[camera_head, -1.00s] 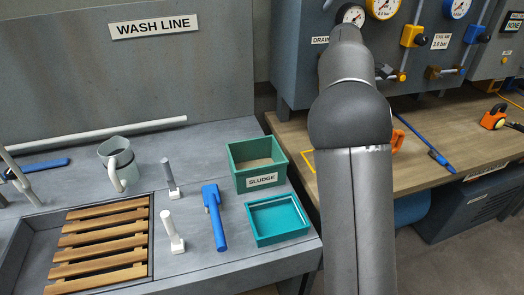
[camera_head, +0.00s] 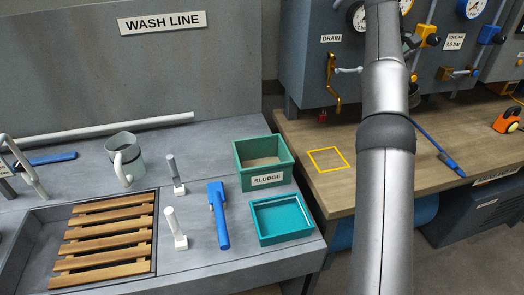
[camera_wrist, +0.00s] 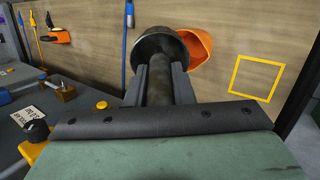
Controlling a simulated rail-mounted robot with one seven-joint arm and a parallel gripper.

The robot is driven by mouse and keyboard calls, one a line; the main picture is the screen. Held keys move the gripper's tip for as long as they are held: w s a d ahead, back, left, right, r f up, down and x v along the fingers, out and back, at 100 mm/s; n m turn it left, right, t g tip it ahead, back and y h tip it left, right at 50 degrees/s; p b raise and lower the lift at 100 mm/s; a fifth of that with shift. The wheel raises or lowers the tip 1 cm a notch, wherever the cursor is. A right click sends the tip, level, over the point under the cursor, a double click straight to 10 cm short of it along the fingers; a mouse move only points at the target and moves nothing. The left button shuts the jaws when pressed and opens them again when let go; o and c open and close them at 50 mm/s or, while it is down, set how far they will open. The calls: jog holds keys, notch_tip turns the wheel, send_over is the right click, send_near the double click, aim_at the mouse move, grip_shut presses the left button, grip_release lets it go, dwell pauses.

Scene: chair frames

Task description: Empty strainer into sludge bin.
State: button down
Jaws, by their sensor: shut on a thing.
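The green sludge bin (camera_head: 289,174), labelled SLUDGE, stands open on the grey wash counter with a beige inside. My gripper (camera_wrist: 160,82) shows in the wrist view, shut on a dark cylinder with a wider round end (camera_wrist: 160,42), which looks like the strainer. Its contents are hidden. An orange hollow piece (camera_wrist: 200,55) shows just behind and right of it; I cannot tell whether they touch. In the head view my arm reaches over the wooden bench, right of the bin, and my gripper is out of sight.
A teal tray (camera_head: 282,220), blue-handled tool (camera_head: 218,215), two white-based posts, a jug (camera_head: 125,160) and a slatted wooden rack (camera_head: 105,240) share the counter. A yellow square outline (camera_head: 328,160) on the wooden bench is empty. A blue rod (camera_head: 438,152) lies right of my arm.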

jog(key=shift+r, duration=0.1)
notch_tip(320, 180, up, 5)
jog(key=p, duration=0.6)
jog(key=shift+r, duration=0.1)
